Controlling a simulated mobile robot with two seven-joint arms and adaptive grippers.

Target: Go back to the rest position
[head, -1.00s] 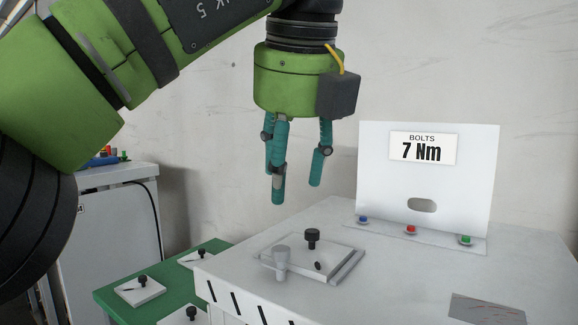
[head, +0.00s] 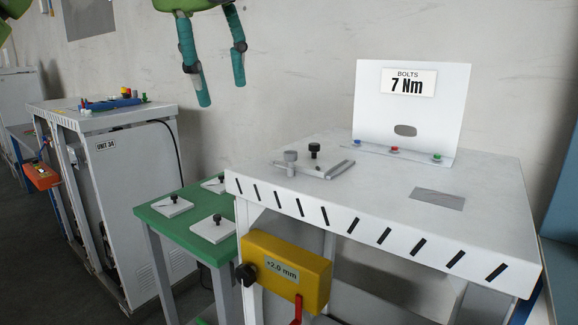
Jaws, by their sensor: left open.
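My left gripper (head: 222,88) hangs from the top edge of the head view, its teal fingers spread and pointing down with nothing between them. It is in the air, above and to the left of the white table (head: 400,225), apart from everything. Only the lower part of its green body shows. My right gripper is out of view.
The table bears a grey plate fixture (head: 325,171) with a black knob, and an upright "BOLTS 7 Nm" panel (head: 440,105) with coloured buttons. A yellow box (head: 300,262) hangs at its front. A green table (head: 178,234) with knobbed plates and a cabinet (head: 130,180) stand left.

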